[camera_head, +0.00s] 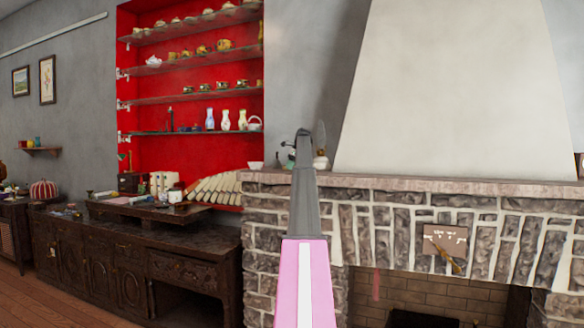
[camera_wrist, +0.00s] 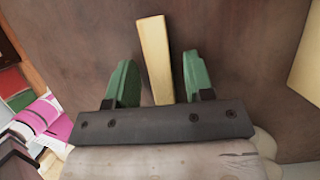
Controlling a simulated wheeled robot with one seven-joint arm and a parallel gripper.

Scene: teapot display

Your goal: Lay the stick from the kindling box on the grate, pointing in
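In the wrist view, a pale wooden stick (camera_wrist: 155,55) extends between the two green fingertips of my gripper (camera_wrist: 158,82). The fingers are apart, with a narrow gap on each side of the stick, so the gripper is open around or above it. I cannot tell the height between them. Behind the stick is a plain brown surface; I cannot tell whether it is part of the kindling box. In the head view, a dark shape low in the fireplace opening (camera_head: 422,319) may be the grate, mostly cut off by the frame edge. My arm hides part of the fireplace.
The stone fireplace (camera_head: 400,235) has a mantel shelf (camera_head: 430,187) with small items on it. A dark carved sideboard (camera_head: 120,250) stands to the left, below red shelves of teapots and vases. A tan panel (camera_wrist: 308,60) edges the right of the wrist view.

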